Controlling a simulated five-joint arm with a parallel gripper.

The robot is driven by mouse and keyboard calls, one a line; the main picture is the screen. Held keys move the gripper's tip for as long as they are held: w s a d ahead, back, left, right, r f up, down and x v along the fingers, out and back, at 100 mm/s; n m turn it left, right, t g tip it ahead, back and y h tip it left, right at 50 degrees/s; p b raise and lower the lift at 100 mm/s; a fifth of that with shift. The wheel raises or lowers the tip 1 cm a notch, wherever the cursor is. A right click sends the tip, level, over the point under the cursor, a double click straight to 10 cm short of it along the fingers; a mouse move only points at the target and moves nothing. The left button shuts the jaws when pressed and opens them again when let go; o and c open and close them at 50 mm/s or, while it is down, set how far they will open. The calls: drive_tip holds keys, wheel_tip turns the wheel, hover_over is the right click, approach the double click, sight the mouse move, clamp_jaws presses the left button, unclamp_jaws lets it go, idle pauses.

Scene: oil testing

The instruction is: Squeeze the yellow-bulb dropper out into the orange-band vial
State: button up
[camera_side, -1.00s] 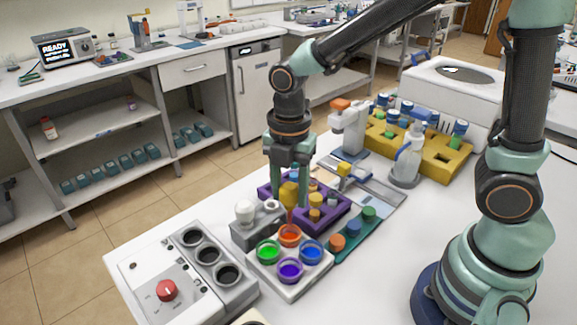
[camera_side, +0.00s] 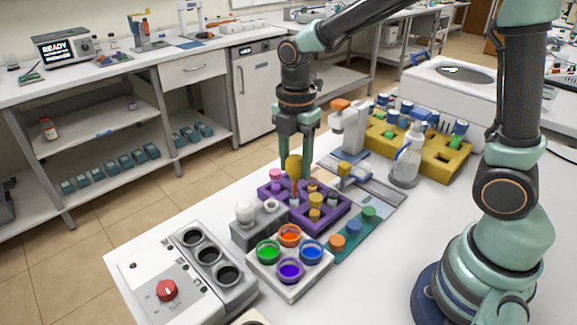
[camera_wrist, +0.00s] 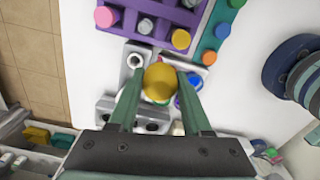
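My gripper (camera_side: 295,160) is shut on the dropper's yellow bulb (camera_side: 294,168). In the wrist view the bulb (camera_wrist: 160,82) sits between the two fingers. The dropper hangs upright, its stem showing orange-red below the bulb, over the left part of the purple rack (camera_side: 264,194). The rack holds several vials, some with pink, purple or yellow-orange tops, and a greyish vial (camera_side: 294,200) just below the dropper. I cannot make out an orange band on any vial. Whether the dropper's tip is inside a vial is unclear.
A white tray (camera_side: 290,291) with green, red-orange, blue and purple wells stands in front. A grey holder (camera_side: 250,235) is left of the rack. A teal strip (camera_side: 338,250) with coloured caps is at its right. A squeeze bottle (camera_side: 406,165) stands behind right.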

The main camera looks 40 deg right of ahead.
drive_tip(key=w+d+m, duration=0.3)
drive_tip(key=d, duration=0.7)
drive_tip(key=shift+w+d+r+m, duration=0.15)
drive_tip(key=shift+w+r+m, duration=0.05)
drive_tip(key=shift+w+m, duration=0.2)
drive_tip(key=shift+f, duration=0.25)
idle(0.4)
clamp_jaws()
idle(1.0)
drive_tip(key=shift+c, duration=1.1)
unclamp_jaws()
